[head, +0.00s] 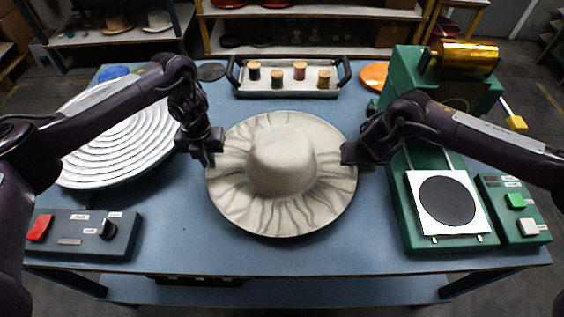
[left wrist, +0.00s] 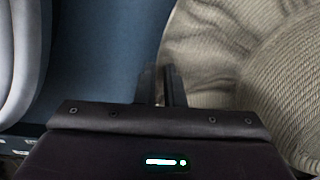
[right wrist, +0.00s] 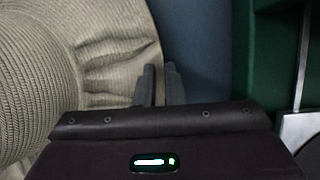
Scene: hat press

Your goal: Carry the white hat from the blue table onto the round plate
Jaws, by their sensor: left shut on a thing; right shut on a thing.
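The white hat (head: 281,160), cream with a wide wrinkled brim, is in the middle of the head view, crown up, over the blue table (head: 180,235). I cannot tell whether it touches the table. My left gripper (head: 211,158) is shut on the brim's left edge; the brim also shows in the left wrist view (left wrist: 205,60). My right gripper (head: 351,155) is shut on the brim's right edge, seen too in the right wrist view (right wrist: 110,50). A large round plate (head: 112,150), white with concentric ridges, lies left of the hat, partly hidden behind my left arm.
A green press (head: 400,200) with a black disc on a white square stands at right, beside a green button box (head: 512,212). A grey control box (head: 82,236) sits front left. A tray (head: 290,90) of thread spools is behind the hat. The front middle of the table is clear.

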